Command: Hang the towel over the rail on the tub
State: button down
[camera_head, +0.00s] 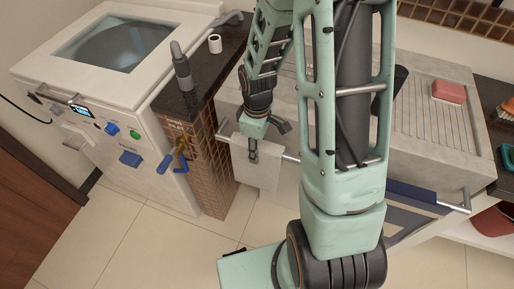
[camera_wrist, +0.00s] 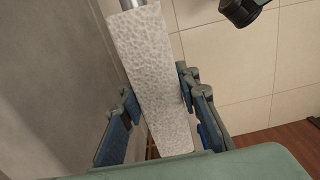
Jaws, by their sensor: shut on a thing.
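The pale grey-white towel (camera_head: 258,172) hangs at the left end of the metal rail (camera_head: 290,157) on the front of the stone tub (camera_head: 420,145). In the wrist view, the textured towel (camera_wrist: 152,60) covers the rail like a fold, and a bit of bare rail (camera_wrist: 133,4) shows beyond it. My gripper (camera_head: 253,153) is at the towel's upper part, by the rail. In the wrist view, its fingers (camera_wrist: 158,88) lie on either side of the towel, shut on it. The towel's rear side is hidden.
A blue cloth (camera_head: 412,192) hangs further right on the rail, partly behind my arm. A white washing machine (camera_head: 110,70) stands left, with blue-handled tools (camera_head: 178,160) by its side. A grey bottle (camera_head: 181,68) stands on the dark counter. The tiled floor (camera_head: 130,225) in front is clear.

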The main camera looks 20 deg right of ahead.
jog(key=c, duration=1.4)
grip_release()
notch_tip(320, 180, up, 12)
jog(key=shift+r, duration=0.1)
